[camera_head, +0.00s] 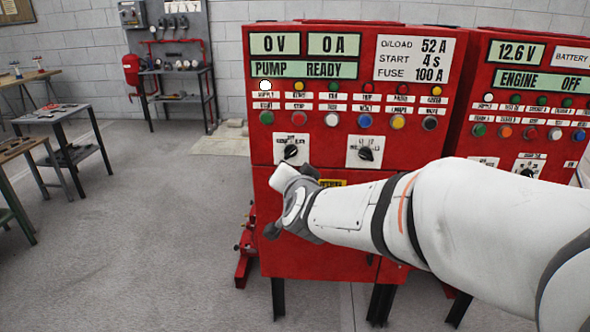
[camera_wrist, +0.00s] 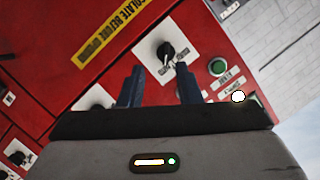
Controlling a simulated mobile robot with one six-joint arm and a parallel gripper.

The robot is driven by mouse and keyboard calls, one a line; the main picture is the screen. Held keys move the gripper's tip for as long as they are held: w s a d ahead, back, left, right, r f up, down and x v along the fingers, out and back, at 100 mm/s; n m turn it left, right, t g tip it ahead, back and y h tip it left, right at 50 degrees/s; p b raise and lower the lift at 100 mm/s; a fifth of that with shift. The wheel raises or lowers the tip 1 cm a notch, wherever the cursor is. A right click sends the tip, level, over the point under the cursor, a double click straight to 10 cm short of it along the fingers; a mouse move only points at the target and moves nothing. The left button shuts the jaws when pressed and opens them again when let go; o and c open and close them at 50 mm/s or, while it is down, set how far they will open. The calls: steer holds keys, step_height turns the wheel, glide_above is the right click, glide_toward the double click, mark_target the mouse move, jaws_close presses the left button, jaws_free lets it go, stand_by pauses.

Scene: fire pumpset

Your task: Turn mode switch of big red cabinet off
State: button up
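The big red cabinet (camera_head: 350,210) has displays reading 0 V, 0 A and PUMP READY. Its left black rotary switch (camera_head: 291,151) is on a white plate just above my gripper in the head view. A second black switch (camera_head: 366,153) is to its right. In the wrist view my gripper (camera_wrist: 159,86) is open, with two dark fingers apart. A black switch knob (camera_wrist: 166,52) shows beyond the gap between the fingertips, nearer the right finger. I see no grip on it. The plate labels are too small to read, and the knob's setting is unclear.
A second red cabinet (camera_head: 535,100) with an ENGINE OFF display stands at the right. Buttons and lamps line the panel above the switches; one white lamp (camera_head: 265,85) is lit. Work tables (camera_head: 60,113) stand at the left. The grey floor between is clear.

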mark_target(290, 155)
steer(key=w+m+t+h, duration=0.1)
steer(key=w, duration=0.2)
steer(key=w+a+m+t+h+b, duration=0.1)
steer(key=w, duration=0.2)
steer(key=w+f+m+t+h+b, duration=0.1)
steer(key=w+m, duration=0.1)
steer(key=w, duration=0.2)
steer(key=shift+a, duration=0.35)
steer(key=shift+s, duration=0.1)
jaws_close()
